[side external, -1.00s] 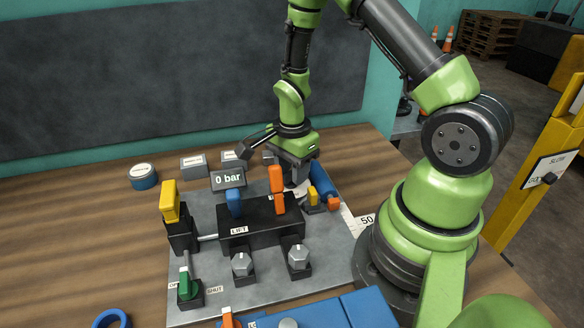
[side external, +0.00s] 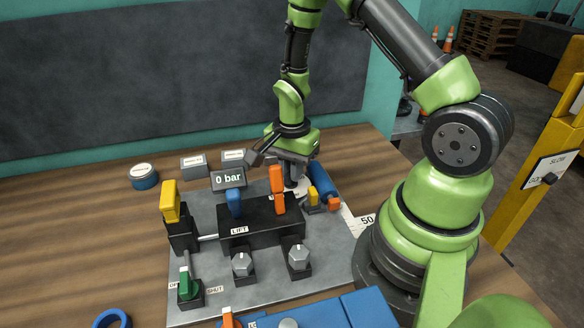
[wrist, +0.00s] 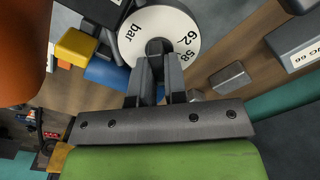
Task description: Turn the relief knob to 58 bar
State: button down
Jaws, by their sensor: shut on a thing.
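In the wrist view, the relief knob (wrist: 157,46) is a dark grip in the middle of a round white dial (wrist: 140,22). The dial shows 62 and 58 on its right and "bar" on its left. My gripper (wrist: 156,62) is shut on the knob, its fingers on either side of the grip. In the side view, my gripper (side external: 294,176) points down behind the orange lever (side external: 277,188), which hides most of the knob. The display (side external: 228,179) reads 0 bar. No pointer mark on the dial is clear.
A blue lever (side external: 234,202) stands left of the orange one on the black valve block (side external: 262,228). A small yellow part (side external: 313,195) and a blue cylinder (side external: 322,178) sit close on the right. Two grey knobs (side external: 242,263) (side external: 299,257) are at the front.

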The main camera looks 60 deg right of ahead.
jog(key=c, duration=1.2)
grip_release()
jog(key=shift+o, duration=0.2)
notch_tip(320, 180, up, 10)
jog(key=f, duration=0.6)
jog(key=a+f, duration=0.1)
jog(key=f, duration=0.3)
jog(key=shift+a, duration=0.1)
